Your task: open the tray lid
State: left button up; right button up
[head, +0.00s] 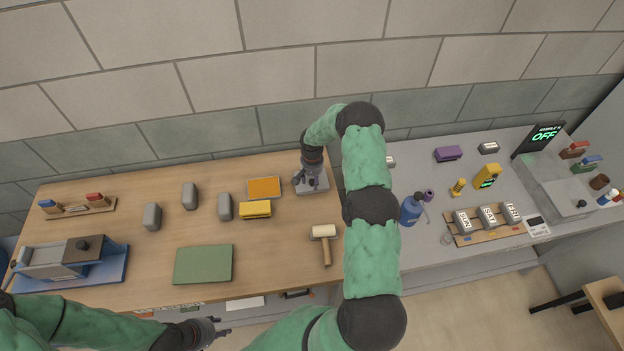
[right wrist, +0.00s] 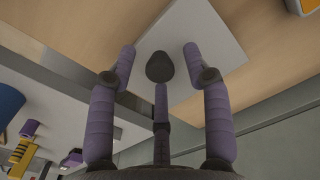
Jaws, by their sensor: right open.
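The tray lid, a flat light-grey square plate (head: 318,184) with a dark round knob (right wrist: 160,67), lies near the right end of the wooden table. In the right wrist view the lid (right wrist: 205,32) fills the top middle. My right gripper (head: 306,174) is over the lid. In the right wrist view its open purple fingers (right wrist: 160,50) stand on both sides of the knob, with gaps to it. Whatever is under the lid is hidden. My left gripper (head: 219,329) is at the table's front edge, away from the lid, too small to judge.
An orange tray (head: 264,187), yellow block (head: 255,209) and mallet (head: 325,240) lie near the lid. Several grey blocks (head: 190,196), a green mat (head: 203,264) and a blue tray (head: 115,268) are further left. A blue bottle (head: 411,210) stands on the grey counter (head: 415,257) at right.

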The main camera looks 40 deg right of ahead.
grip_shut()
